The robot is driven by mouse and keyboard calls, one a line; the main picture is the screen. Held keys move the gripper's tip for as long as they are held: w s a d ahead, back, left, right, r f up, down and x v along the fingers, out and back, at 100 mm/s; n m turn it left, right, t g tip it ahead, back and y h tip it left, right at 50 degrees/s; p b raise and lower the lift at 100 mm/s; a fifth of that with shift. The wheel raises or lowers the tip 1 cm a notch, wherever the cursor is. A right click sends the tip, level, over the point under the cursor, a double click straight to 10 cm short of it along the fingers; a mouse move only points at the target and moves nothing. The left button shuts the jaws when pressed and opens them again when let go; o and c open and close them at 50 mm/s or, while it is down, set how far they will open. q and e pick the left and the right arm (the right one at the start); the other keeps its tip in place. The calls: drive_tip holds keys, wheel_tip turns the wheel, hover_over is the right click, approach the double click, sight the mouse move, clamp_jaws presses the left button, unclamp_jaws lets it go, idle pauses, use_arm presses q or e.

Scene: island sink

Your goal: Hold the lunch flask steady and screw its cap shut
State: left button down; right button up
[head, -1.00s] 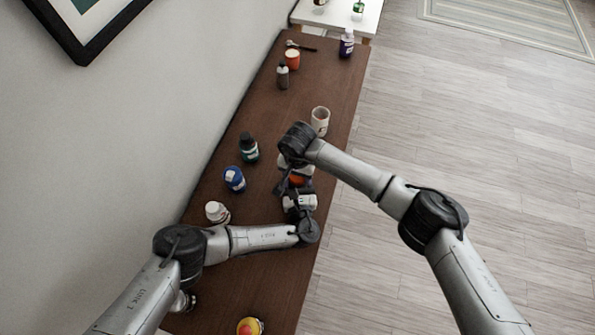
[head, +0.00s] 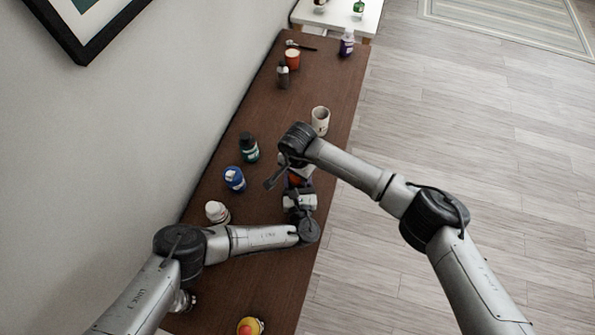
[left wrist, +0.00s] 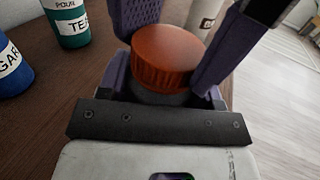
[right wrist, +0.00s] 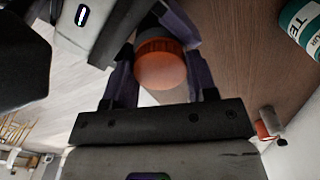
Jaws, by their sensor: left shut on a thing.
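The lunch flask stands near the right edge of the brown counter, mostly hidden in the head view by my arms. Its ribbed orange cap (left wrist: 168,58) sits on top of the dark flask body (left wrist: 160,97) in the left wrist view. The cap also shows in the right wrist view (right wrist: 161,66) and, partly, in the head view (head: 295,179). My left gripper (left wrist: 165,92) is shut around the flask body below the cap. My right gripper (right wrist: 162,75) is over the cap, its fingers spread on either side. It looks open; contact is hard to tell.
A white-capped bottle (head: 217,211), a blue jar (head: 235,179) and a dark green bottle (head: 249,147) stand to the left. A cream cup (head: 320,118) stands beyond my right gripper. Farther off are a dark bottle (head: 283,76), an orange cup (head: 292,59) and a purple bottle (head: 346,44).

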drive_tip(key=o, duration=0.4)
drive_tip(key=shift+s+d, duration=0.1)
drive_tip(key=shift+r, duration=2.25)
drive_tip(key=shift+c, duration=0.2)
